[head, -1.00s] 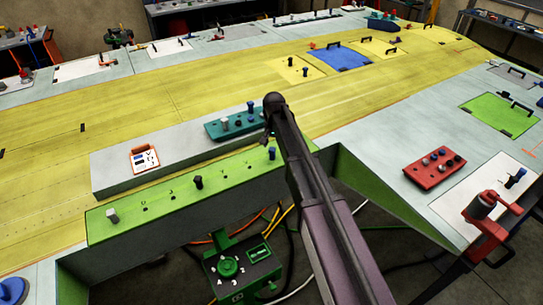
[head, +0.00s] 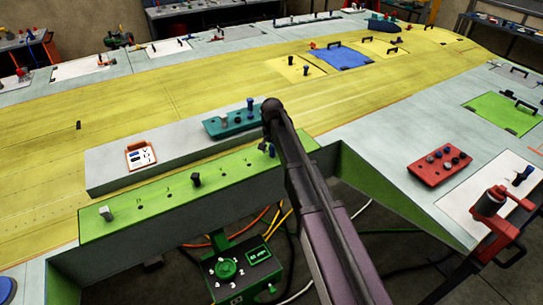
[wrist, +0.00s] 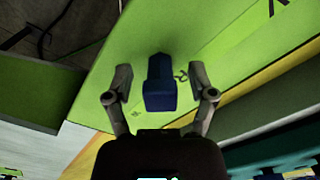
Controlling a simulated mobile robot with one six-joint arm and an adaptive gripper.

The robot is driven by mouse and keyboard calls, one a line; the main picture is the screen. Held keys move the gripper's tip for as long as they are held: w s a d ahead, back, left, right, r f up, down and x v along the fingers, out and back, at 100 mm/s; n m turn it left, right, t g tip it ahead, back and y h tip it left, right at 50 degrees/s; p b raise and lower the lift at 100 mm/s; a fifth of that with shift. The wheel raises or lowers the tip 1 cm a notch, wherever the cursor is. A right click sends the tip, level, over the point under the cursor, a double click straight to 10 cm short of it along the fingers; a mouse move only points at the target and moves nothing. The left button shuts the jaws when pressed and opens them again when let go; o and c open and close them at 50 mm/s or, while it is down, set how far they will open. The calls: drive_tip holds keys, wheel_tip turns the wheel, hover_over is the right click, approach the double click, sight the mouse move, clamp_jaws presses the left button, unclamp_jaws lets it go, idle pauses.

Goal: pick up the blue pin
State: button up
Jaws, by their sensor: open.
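The blue pin (wrist: 159,88) stands on the green strip and shows between the two fingers of my gripper (wrist: 160,76) in the wrist view. The gripper is open, with one finger on each side of the pin and a visible gap to both. In the head view the pin (head: 271,151) is at the right end of the green strip (head: 160,196), right beside my arm. My arm hides most of the gripper there.
A black pin (head: 196,180) and a grey pin (head: 105,213) stand farther left on the strip. A teal block (head: 226,125) with pins lies behind it on a grey ledge. A red block (head: 425,173) and a red clamp (head: 490,205) are at the right.

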drive_tip(key=shift+f, duration=0.3)
idle(0.4)
clamp_jaws()
